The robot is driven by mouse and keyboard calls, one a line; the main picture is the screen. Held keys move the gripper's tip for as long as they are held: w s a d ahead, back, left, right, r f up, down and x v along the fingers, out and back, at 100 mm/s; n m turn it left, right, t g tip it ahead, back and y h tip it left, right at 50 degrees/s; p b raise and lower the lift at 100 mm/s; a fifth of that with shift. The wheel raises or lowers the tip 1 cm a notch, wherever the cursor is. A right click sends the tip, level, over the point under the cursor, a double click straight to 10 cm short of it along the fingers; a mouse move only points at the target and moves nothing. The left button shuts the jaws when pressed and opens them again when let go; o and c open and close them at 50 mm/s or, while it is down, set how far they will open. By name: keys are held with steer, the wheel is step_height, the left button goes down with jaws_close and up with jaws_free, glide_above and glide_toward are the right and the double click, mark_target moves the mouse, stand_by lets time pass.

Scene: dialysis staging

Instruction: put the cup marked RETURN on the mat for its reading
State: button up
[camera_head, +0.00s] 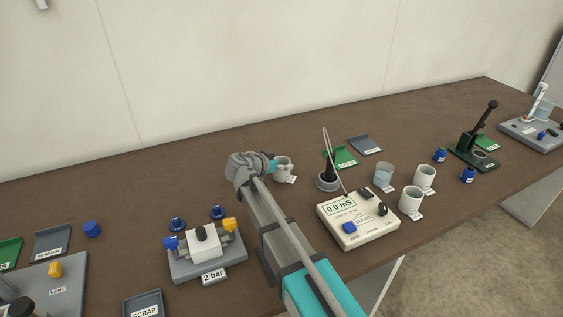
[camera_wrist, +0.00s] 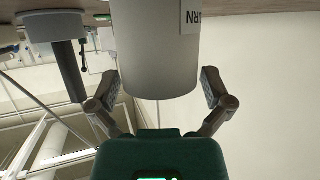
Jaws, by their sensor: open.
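A white cup (camera_head: 284,173) stands on the brown table with a small tag at its front. My gripper (camera_wrist: 160,88) is open, with one finger on each side of the cup and gaps visible near the tips. In the head view my gripper (camera_head: 275,166) is at the cup's left side and partly hides it. A round grey base (camera_head: 327,183) carries the black probe stand right of the cup; I cannot tell whether it is the mat.
A meter (camera_head: 357,220) reading 0.0 mS stands to the right, with a cable to the probe. Green (camera_head: 345,156) and grey (camera_head: 366,145) trays lie behind. A clamp fixture (camera_head: 207,256) is at left.

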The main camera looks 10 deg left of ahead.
steer(key=shift+r, duration=0.2)
steer(key=p+v, duration=0.4)
steer(key=v, duration=0.8)
steer(key=shift+p, duration=0.3)
steer(key=shift+f, duration=0.1)
